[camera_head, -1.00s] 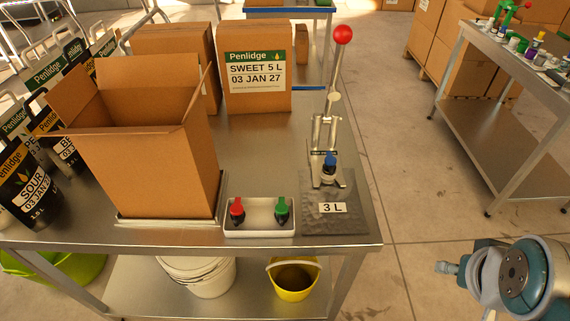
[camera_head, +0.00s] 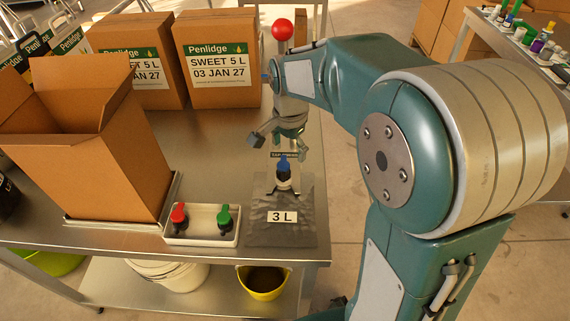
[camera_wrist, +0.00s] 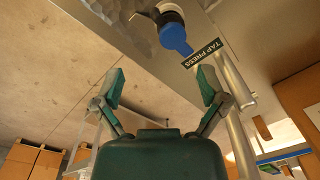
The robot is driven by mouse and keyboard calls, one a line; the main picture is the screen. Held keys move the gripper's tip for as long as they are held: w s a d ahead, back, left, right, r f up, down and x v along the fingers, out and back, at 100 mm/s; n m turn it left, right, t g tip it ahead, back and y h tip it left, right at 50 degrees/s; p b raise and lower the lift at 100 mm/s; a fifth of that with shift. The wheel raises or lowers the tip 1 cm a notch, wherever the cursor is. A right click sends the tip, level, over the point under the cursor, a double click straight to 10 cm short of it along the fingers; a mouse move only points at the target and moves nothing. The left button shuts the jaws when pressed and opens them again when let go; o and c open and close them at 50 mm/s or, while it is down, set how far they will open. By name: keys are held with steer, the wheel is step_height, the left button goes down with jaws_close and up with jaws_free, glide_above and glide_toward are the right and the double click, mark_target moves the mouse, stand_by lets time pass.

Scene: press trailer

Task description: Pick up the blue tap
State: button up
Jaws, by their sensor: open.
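In the wrist view the blue tap (camera_wrist: 174,34) shows at the top, beyond the fingertips, beside the TAP PRESS label (camera_wrist: 203,52). My gripper (camera_head: 280,142) hangs over the press, above and behind the tap. In the wrist view my gripper (camera_wrist: 160,82) has its two fingers spread wide with nothing between them. The press (camera_head: 300,150) is largely hidden behind my gripper and arm; its red knob (camera_head: 282,29) shows above.
A white tray (camera_head: 202,240) left of the mat holds a red tap (camera_head: 179,215) and a green tap (camera_head: 224,217). An open carton (camera_head: 120,165) stands further left. Closed boxes (camera_head: 222,85) stand at the back. The steel table (camera_head: 215,150) is clear between them.

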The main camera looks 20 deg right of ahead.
mark_target(284, 164)
steer(key=shift+w+a+f+m, duration=0.3)
steer(key=shift+w+f, duration=0.25)
steer(key=shift+w, duration=0.15)
steer(key=shift+w+a+f, duration=0.15)
steer(key=shift+a+f, duration=0.05)
steer(key=shift+f, duration=0.05)
steer(key=f, duration=0.1)
steer(key=a+f, duration=0.1)
steer(key=shift+f, duration=0.3)
steer(key=f, duration=0.1)
steer(key=d+f, duration=0.1)
steer(key=f, duration=0.3)
steer(key=shift+d, duration=0.35)
steer(key=shift+a, duration=0.55)
steer(key=c, duration=0.9)
steer(key=shift+d, duration=0.3)
